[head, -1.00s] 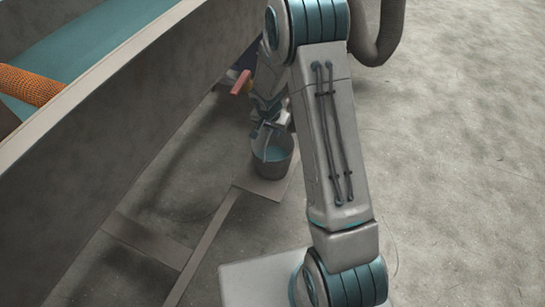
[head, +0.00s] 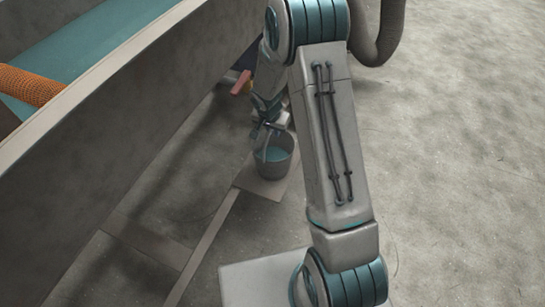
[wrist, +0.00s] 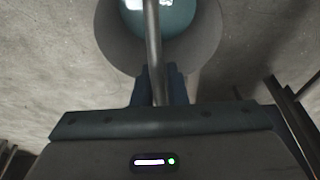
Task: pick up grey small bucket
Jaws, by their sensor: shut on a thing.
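The small grey bucket (head: 276,166) has blue-green liquid or lining inside and appears upright on a pale square plate on the floor. Whether its base touches the plate is hard to tell. My gripper (head: 267,132) is above the bucket's rim, shut on its handle. In the wrist view, the grey handle (wrist: 154,50) runs from between the dark fingers of my gripper (wrist: 157,88) across the bucket's opening. The bucket's grey wall (wrist: 112,38) shows at the top of that view. My gripper hides part of the rim in the head view.
A long grey trough wall (head: 130,130) stands close on the left, with an orange mesh tube (head: 30,86) inside it. The pale plate (head: 248,181) lies under the bucket. A dark grey hose (head: 375,45) is behind my arm. Open concrete floor (head: 465,160) lies to the right.

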